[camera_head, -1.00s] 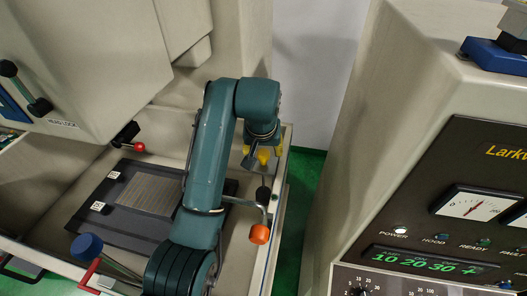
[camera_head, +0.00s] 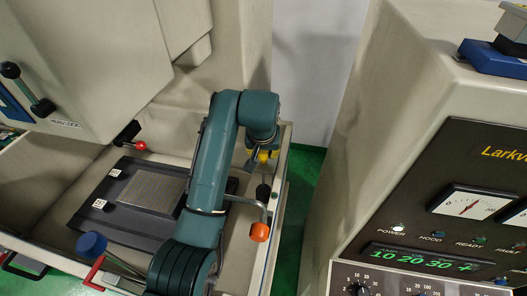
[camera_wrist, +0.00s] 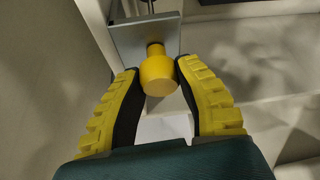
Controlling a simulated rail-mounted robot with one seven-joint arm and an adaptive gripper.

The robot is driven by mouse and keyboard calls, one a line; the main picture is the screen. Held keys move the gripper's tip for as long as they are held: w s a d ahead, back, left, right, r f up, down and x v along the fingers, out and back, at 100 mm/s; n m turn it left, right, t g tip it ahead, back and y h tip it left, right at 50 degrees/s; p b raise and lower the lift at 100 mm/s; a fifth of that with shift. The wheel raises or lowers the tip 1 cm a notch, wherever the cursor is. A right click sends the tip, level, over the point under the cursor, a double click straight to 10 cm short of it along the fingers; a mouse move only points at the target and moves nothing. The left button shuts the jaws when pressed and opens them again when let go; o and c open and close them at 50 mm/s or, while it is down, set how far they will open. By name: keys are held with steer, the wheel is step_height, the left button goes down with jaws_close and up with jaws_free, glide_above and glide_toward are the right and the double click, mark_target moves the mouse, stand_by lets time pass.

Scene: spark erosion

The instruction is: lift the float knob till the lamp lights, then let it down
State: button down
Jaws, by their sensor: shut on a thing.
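In the head view my gripper (camera_head: 262,156) is at the back right of the tank, mostly covered by my wrist; the knob cannot be told apart from the fingers there. On the console the POWER lamp (camera_head: 398,227) is lit white. The HOOD lamp (camera_head: 437,235) and the READY lamp (camera_head: 479,241) look dark.
An orange-tipped lever (camera_head: 259,232) stands near my forearm at the tank's right side. The console (camera_head: 360,150) stands to the right.

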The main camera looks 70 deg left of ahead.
steer(key=shift+r, duration=1.75)
steer(key=c, duration=0.6)
jaws_free()
steer(key=shift+c, duration=0.2)
steer(key=v, duration=1.2)
